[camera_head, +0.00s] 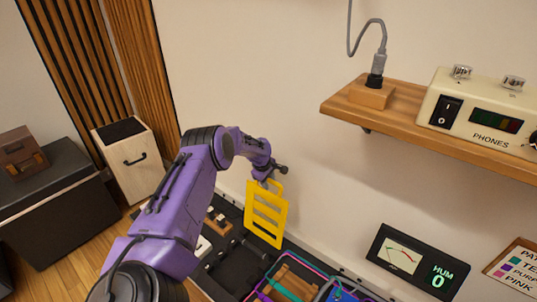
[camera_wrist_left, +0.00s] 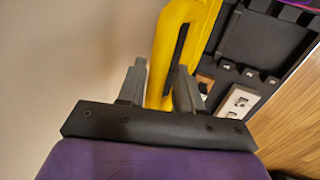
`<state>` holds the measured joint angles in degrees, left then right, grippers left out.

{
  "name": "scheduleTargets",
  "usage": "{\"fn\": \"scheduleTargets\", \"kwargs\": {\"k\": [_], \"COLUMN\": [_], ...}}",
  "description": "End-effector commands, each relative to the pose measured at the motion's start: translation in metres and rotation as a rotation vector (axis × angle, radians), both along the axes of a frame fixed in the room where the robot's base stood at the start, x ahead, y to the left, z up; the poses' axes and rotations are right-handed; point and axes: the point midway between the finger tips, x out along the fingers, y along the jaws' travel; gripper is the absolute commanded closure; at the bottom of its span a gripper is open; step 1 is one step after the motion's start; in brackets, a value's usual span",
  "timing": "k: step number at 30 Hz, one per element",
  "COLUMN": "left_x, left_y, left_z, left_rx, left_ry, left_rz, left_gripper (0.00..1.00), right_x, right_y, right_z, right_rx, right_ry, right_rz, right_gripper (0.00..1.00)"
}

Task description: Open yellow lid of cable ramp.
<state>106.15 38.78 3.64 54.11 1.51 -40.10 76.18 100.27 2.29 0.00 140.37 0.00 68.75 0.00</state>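The yellow lid (camera_head: 266,214) is a slotted panel with a loop handle at its top. It stands raised and steeply tilted at the back of the dark cable ramp (camera_head: 232,262), by the wall. My left gripper (camera_head: 270,177) is at the handle. In the left wrist view the yellow handle bar (camera_wrist_left: 163,70) passes between the two grey fingers (camera_wrist_left: 158,88), which sit close on both sides of it. The lid's hinge edge is hard to make out. My right gripper is not in view.
Coloured cables (camera_head: 290,280) lie in the ramp's channels at the bottom. A wooden shelf (camera_head: 400,112) with a PHONES box (camera_head: 485,115) juts from the wall at upper right. A HUM meter (camera_head: 418,262) is at lower right. A pale cabinet (camera_head: 135,158) stands at left.

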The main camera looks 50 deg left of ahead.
Motion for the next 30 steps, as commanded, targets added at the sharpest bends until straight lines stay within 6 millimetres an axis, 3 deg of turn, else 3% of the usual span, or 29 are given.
{"fn": "scheduleTargets", "kwargs": {"k": [11,22,30], "left_x": [0.001,-0.023,-0.031], "left_y": [0.001,-0.002,-0.003], "left_z": [0.007,0.084,0.102], "left_rx": [0.002,0.001,0.002], "left_ry": [-0.007,-0.006,-0.003], "left_rz": [0.002,0.001,0.002], "left_gripper": [0.59,0.59,0.59], "right_x": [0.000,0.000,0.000], "right_y": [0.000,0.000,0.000], "right_z": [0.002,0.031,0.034], "right_rx": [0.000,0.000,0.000], "right_ry": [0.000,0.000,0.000], "right_rz": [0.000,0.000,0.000], "right_gripper": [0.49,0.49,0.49]}}
